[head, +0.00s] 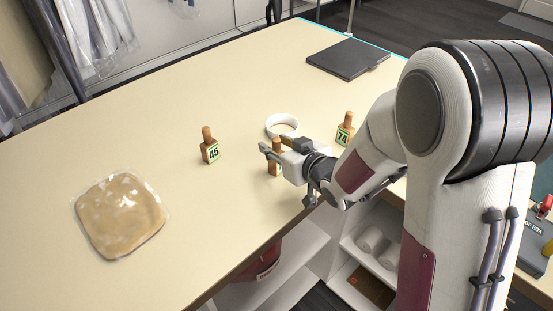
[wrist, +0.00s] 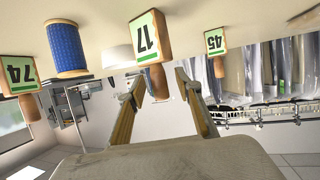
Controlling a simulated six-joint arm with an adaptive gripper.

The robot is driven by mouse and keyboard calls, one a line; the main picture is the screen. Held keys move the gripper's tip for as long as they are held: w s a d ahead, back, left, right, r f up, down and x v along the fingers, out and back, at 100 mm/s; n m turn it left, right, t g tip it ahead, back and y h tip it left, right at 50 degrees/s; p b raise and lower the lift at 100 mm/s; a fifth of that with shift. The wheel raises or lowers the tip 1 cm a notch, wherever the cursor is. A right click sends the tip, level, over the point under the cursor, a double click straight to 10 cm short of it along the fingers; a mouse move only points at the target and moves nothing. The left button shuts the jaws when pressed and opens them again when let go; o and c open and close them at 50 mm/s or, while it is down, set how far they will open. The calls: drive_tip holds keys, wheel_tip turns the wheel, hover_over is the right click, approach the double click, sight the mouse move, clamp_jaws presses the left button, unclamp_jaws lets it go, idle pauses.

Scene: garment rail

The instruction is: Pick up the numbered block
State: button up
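Three wooden blocks with peg tops and green number labels stand upright on the cream table. Block 45 (head: 210,148) is left of my gripper, and block 74 (head: 345,130) is behind and right of it. Block 17 (wrist: 150,37) is at the top middle of the wrist view; in the head view the block at my gripper (head: 276,168) is partly covered by it. My gripper (wrist: 160,84) is open and empty. Block 17's peg shows between the two fingers in the wrist view; whether they touch it I cannot tell.
A blue spool (wrist: 66,48) stands between blocks 74 and 17 in the wrist view. A white ring (head: 281,120) lies behind my gripper. A clear-wrapped tan bundle (head: 120,214) lies front left, a dark flat case (head: 347,59) at the back. The table (head: 190,85) has free room at left.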

clamp_jaws()
drive_tip(key=shift+r, duration=0.15)
drive_tip(key=shift+r, duration=4.85)
